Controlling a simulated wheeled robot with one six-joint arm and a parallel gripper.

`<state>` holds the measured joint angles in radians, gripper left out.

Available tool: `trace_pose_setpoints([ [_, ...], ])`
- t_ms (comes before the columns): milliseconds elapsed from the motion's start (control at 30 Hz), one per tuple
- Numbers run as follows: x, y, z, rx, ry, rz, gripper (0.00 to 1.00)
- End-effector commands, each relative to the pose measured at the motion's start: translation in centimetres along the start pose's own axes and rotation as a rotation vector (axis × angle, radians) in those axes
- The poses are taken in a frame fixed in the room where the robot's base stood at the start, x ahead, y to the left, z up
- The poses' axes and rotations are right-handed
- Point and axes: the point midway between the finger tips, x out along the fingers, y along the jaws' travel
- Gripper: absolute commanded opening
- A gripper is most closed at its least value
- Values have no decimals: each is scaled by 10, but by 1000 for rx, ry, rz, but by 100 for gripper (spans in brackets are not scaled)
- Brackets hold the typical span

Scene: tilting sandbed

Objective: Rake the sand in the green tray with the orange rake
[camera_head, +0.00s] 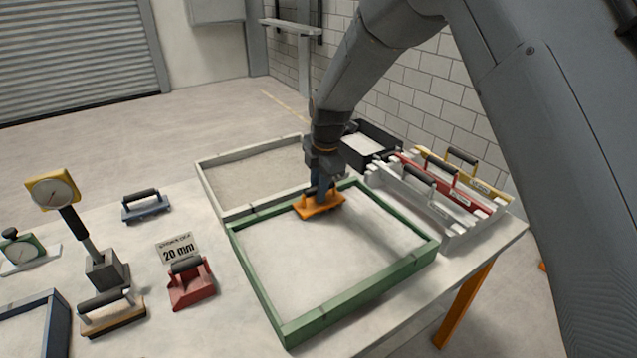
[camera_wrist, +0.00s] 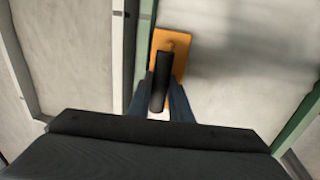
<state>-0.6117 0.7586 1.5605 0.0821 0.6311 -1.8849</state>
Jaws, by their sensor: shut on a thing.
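The green tray (camera_head: 352,298) stands on the table, filled with pale sand (camera_head: 325,253). The orange rake (camera_head: 322,206) is at the tray's far side, close to the corner by the grey tray. My gripper (camera_head: 322,186) is above it, shut on the rake's handle. In the wrist view the orange rake (camera_wrist: 180,48) has a flat plate and a black handle (camera_wrist: 161,80), with my gripper's fingers (camera_wrist: 168,98) on both sides of the handle. The rake lies close beside the green wall. Its underside is hidden, so I cannot tell whether it touches the sand.
A grey tray (camera_head: 212,187) of sand adjoins the green one. A rack (camera_head: 455,232) with several handled tools stands right.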

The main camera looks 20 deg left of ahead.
Motion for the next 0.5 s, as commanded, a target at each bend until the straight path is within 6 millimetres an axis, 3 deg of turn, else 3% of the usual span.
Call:
trace_pose_setpoints([
  [67, 10, -1, 0, 0, 0, 1, 0],
  [500, -6, -49, 0, 2, 0, 0, 0],
])
